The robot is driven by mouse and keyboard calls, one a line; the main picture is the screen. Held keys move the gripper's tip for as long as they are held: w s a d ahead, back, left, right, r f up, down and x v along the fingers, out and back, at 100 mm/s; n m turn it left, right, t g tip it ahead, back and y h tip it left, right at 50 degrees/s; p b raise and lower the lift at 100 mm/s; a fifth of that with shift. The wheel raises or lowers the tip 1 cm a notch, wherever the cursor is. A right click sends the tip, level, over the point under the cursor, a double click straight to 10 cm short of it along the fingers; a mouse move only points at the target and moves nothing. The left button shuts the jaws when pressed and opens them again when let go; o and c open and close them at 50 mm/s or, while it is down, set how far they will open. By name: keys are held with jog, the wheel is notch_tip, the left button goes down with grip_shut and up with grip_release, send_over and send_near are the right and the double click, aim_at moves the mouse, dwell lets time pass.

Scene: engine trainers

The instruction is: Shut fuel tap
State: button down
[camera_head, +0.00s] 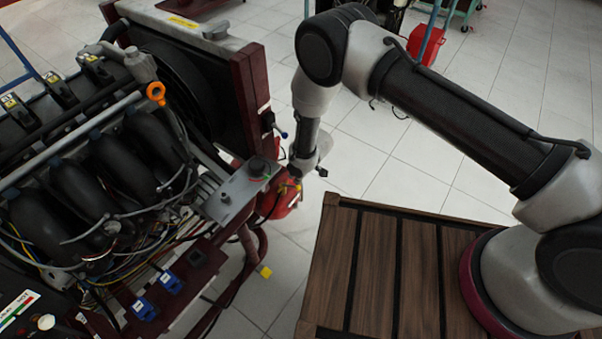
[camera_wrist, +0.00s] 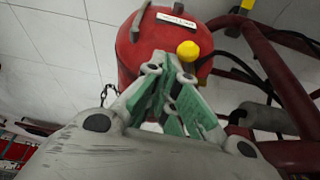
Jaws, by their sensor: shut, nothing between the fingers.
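A red fuel tank (camera_wrist: 140,58) with a white label fills the upper middle of the wrist view. A round yellow knob (camera_wrist: 187,50), which looks like the fuel tap's handle, shows on it just beyond and right of my fingertips. My gripper (camera_wrist: 172,65) is shut and empty, its green-padded fingers pointing at the tank. I cannot tell whether the fingertips touch the knob. In the head view the tank (camera_head: 288,199) is low beside the engine stand, partly hidden, with my gripper at its top. The tap's turned position is not clear.
The engine trainer (camera_head: 120,165) with hoses and wiring fills the left. A grey panel (camera_head: 228,196) juts out close to my wrist. Dark red frame tubes (camera_wrist: 285,75) run right of the tank. Tiled floor (camera_head: 365,155) is open beyond my arm.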

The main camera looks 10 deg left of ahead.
jog(key=shift+s+d, duration=0.3)
jog(key=shift+s, duration=0.6)
jog(key=shift+r, duration=0.15)
